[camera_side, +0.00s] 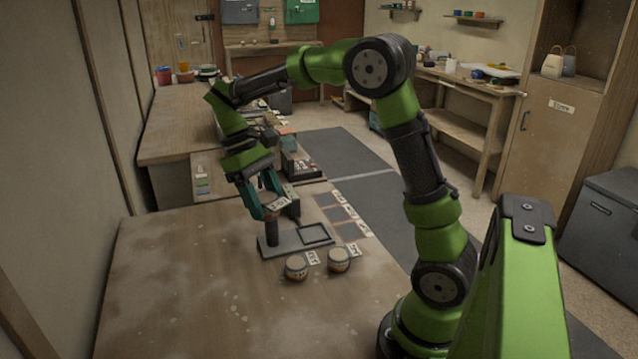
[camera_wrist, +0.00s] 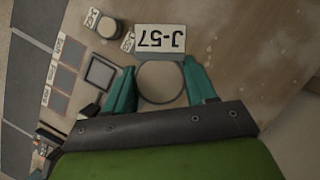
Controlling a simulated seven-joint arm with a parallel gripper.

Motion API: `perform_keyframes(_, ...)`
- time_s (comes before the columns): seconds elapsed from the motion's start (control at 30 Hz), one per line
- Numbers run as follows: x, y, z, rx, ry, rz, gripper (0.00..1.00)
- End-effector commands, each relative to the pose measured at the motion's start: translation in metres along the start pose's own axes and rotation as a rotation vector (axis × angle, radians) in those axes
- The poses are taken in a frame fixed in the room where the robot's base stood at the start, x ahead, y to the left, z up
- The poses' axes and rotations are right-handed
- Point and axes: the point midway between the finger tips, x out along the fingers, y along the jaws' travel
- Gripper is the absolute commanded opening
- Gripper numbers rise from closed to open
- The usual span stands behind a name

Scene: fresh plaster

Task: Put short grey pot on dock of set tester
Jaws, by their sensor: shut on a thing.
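My gripper (camera_side: 264,212) is shut on a round pot with a pale brown-grey top (camera_wrist: 160,82), and my teal fingers (camera_wrist: 160,88) sit on either side of it. A white tag reading J-57 (camera_wrist: 161,39) is beside the held pot's top in the wrist view. In the side view the held pot is mostly hidden by the fingers, above the left end of a grey base plate (camera_side: 288,246). I take this plate as the set tester. It has a dark upright post (camera_side: 272,232) and a raised square frame (camera_side: 316,234), which also shows in the wrist view (camera_wrist: 101,73). The frame looks empty.
Two short lidded pots, one on the left (camera_side: 296,267) and one on the right (camera_side: 338,260), stand in front of the plate with white tags. Several dark marked squares (camera_side: 343,213) line the table's right edge. A dark device (camera_side: 300,168) stands behind. The table's left side is clear.

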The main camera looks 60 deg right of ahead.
Motion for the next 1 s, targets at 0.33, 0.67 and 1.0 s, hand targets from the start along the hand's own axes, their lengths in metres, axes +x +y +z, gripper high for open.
perform_keyframes(0.33,0.001,-0.030,-0.011,-0.037,0.001,0.017,0.23)
perform_keyframes(0.67,0.090,0.075,0.046,-0.034,-0.005,0.015,0.23)
perform_keyframes(1.0,0.163,0.105,0.083,-0.222,-0.001,0.096,0.23)
